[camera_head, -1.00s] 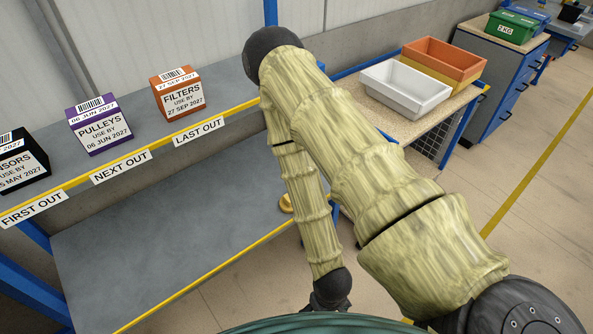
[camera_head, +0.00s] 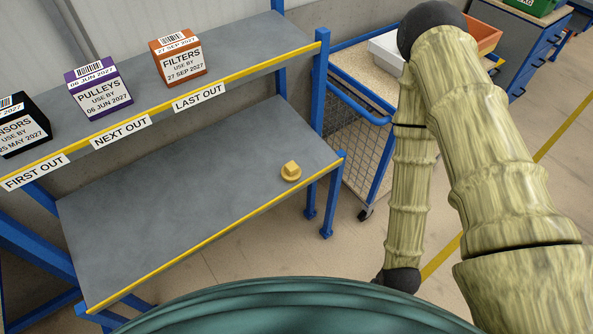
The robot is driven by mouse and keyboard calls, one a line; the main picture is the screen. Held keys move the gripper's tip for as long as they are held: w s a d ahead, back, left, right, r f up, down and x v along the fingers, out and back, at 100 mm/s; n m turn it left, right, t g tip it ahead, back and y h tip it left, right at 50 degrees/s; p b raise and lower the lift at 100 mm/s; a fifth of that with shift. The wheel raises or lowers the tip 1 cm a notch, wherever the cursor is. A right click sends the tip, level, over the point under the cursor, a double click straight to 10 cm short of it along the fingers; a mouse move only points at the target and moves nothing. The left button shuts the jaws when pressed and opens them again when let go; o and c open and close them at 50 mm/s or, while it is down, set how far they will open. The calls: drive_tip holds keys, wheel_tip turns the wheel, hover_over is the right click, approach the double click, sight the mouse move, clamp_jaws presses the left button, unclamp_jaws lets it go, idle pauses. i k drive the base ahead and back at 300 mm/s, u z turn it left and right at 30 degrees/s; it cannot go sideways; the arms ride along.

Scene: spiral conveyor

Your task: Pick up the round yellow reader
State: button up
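The round yellow reader (camera_head: 291,172) sits on the lower grey shelf (camera_head: 180,205), near its right end. It has a round base with a small blocky top and stands in plain view. Nothing touches it. My arm is at the right of the view, with its lower link coming down to a black joint at the bottom, to the right of and below the reader. My gripper is out of sight, beyond that joint and my green body edge.
The upper shelf (camera_head: 235,68) holds a black sensors box (camera_head: 20,127), a purple pulleys box (camera_head: 98,90) and an orange filters box (camera_head: 178,58). A blue post (camera_head: 319,80) rises near the shelf's right end. A mesh-sided cart (camera_head: 352,140) stands to the right. The lower shelf is otherwise bare.

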sight(290, 172)
drive_tip(key=u, duration=2.6)
drive_tip(key=k, duration=0.8)
drive_tip(key=z, duration=1.5)
